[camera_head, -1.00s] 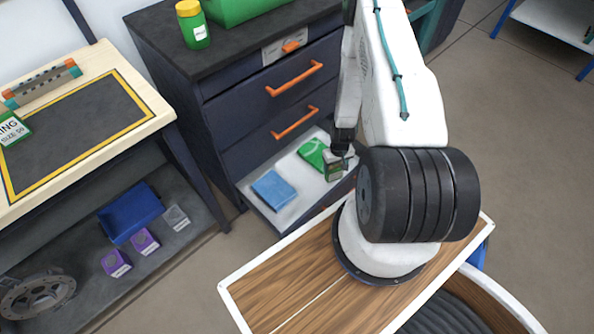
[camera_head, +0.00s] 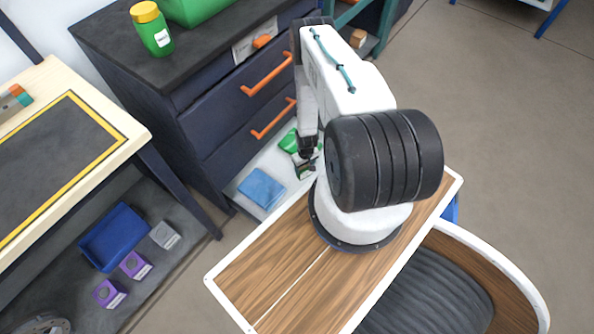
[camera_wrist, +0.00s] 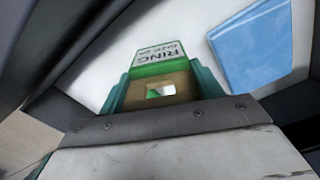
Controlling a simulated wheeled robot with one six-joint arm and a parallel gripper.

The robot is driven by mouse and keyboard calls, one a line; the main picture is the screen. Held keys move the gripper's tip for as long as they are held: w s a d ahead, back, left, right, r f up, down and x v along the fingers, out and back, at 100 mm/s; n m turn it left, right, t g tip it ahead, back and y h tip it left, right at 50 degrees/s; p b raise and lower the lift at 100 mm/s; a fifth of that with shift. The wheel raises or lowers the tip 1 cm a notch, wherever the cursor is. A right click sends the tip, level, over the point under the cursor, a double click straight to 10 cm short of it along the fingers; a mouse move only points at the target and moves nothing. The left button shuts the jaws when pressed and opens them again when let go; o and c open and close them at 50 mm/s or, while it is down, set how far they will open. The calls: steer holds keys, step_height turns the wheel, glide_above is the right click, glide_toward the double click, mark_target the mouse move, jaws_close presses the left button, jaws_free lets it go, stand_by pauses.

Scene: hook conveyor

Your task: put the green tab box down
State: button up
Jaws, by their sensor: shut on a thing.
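My gripper (camera_head: 307,164) is low over the white-floored open bottom drawer (camera_head: 238,190). In the wrist view its teal fingers (camera_wrist: 162,92) are shut on the sides of the green tab box (camera_wrist: 160,70). The box has a brown face with a square hole and a green and white label reading "RING".
A blue folded item (camera_head: 262,187) lies in the drawer at left; it shows in the wrist view (camera_wrist: 250,45). The dark cabinet (camera_head: 190,95) rises behind. A workbench (camera_head: 135,133) stands left, with a blue bin (camera_head: 113,237) below.

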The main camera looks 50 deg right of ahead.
mark_target(305, 174)
step_height(305, 174, down, 7)
steer(key=shift+r, duration=0.2)
stand_by(0.3)
steer(key=shift+f, duration=0.15)
steer(key=o, duration=1.1)
steer(key=shift+c, duration=0.2)
step_height(305, 174, up, 12)
steer(key=shift+r, duration=0.2)
